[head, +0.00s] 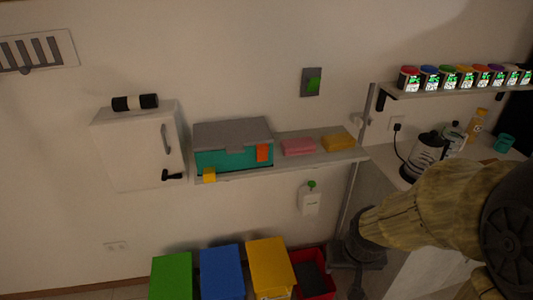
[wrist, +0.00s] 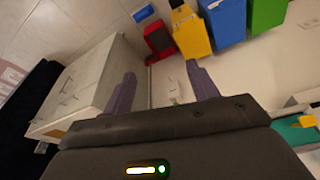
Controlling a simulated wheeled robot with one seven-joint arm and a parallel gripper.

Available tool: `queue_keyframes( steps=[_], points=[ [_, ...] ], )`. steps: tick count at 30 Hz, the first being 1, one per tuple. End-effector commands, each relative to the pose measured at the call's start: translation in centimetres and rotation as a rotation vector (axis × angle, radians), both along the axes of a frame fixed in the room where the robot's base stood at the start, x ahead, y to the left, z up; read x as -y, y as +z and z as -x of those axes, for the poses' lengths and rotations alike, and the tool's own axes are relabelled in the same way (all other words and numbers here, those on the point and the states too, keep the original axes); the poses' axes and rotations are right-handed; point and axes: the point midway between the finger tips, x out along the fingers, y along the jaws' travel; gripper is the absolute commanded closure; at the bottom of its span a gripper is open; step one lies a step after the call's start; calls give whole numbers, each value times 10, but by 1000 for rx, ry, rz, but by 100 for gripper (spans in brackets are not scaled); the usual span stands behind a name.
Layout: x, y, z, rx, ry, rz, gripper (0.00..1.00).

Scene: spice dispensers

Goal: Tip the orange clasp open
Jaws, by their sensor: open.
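The orange clasp (head: 263,153) hangs on the front of a teal box (head: 225,160), near its right end. The box's grey lid (head: 232,133) looks closed, and the clasp lies flat against the front. In the wrist view part of the teal box (wrist: 291,132) shows at the right edge; a small yellow-orange patch there cannot be told as clasp or cube. My gripper (wrist: 161,88) is open with nothing between its fingers, well apart from the box. The gripper itself does not show in the head view; only my arm does, at the right.
The box stands on a wall shelf (head: 320,160) beside a yellow cube (head: 209,176), a pink block (head: 298,147) and a yellow block (head: 338,138). A white cabinet (head: 135,150) is left. Colored bins (head: 222,272) stand below; a pole (head: 352,190) rises right of the shelf.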

Motion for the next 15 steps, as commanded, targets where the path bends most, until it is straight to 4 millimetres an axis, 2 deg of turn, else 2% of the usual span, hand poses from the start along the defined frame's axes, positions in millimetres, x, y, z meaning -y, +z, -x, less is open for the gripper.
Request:
queue_keyframes(
  steps=[5, 11, 15],
  points=[
    [-12, -8, -30, 112, 37, -4, 42],
    [-40, -13, -89, 364, 106, -22, 42],
    [-65, -9, -126, 555, 153, -45, 42]
  ],
)
